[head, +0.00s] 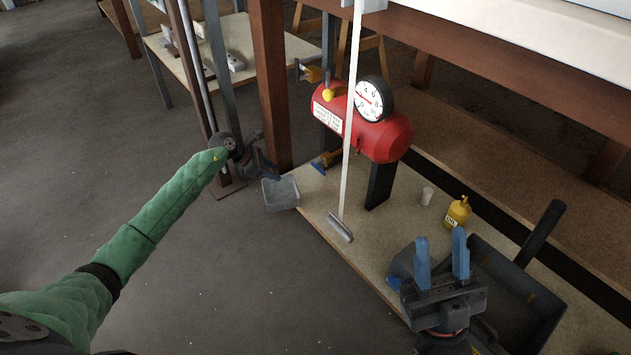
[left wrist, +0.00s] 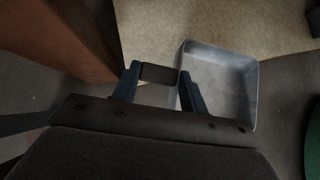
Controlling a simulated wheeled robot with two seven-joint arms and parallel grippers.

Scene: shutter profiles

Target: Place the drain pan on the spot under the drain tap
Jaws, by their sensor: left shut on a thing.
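The drain pan (head: 281,193) is a light grey, open, empty tray beside the bench top's left edge. It also shows in the left wrist view (left wrist: 222,85). My left gripper (head: 270,172) is shut on the pan's side; in the left wrist view a dark block, seemingly its handle, sits between the fingers (left wrist: 158,76). The red tank (head: 385,138) stands on dark legs, with a brass tap (head: 331,158) low at its left end, right of the pan. The marked spot cannot be made out. My right gripper (head: 441,256) is open and empty at lower right.
A squeegee-like tool (head: 341,228) with a long pale pole stands before the tank. A white cup (head: 427,196), yellow oil can (head: 458,213) and dark dustpan-like bin (head: 510,290) are on the right. A brown post (head: 270,85) rises behind my left gripper.

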